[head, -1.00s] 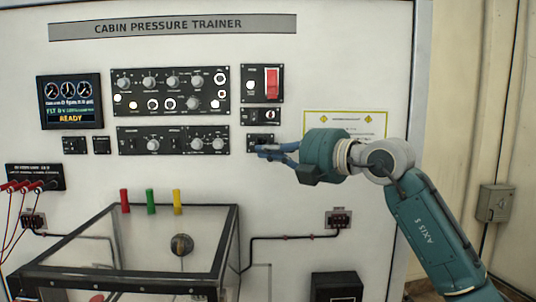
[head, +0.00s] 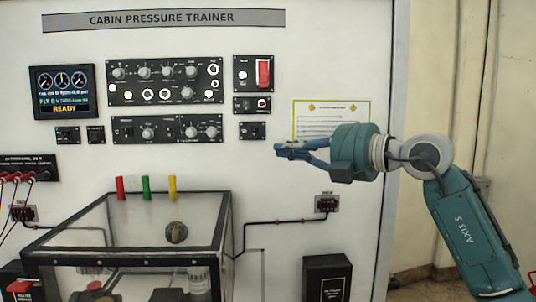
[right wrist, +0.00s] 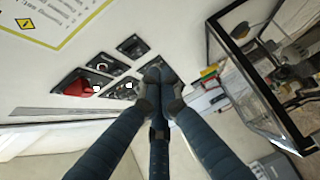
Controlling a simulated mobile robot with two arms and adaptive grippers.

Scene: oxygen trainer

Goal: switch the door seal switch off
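The cabin pressure trainer's upright panel (head: 60,160) carries several black switch plates. A small black switch plate (head: 252,131) sits below the red-switch plate, just left of my right gripper. Its label is too small to read, so I cannot confirm that it is the door seal switch, nor tell its lever position. My right gripper (head: 279,149) points left, right of and slightly below this plate, apart from it. Its fingers come together with nothing between them; the right wrist view also shows the closed fingertips (right wrist: 158,76). My left gripper is out of view.
A plate with a large red switch (head: 263,73) and a smaller plate (head: 252,105) sit above. A yellow-edged notice (head: 330,108) is behind my right arm. A clear-walled box (head: 130,255) juts out at lower left. A black box (head: 327,278) stands low right.

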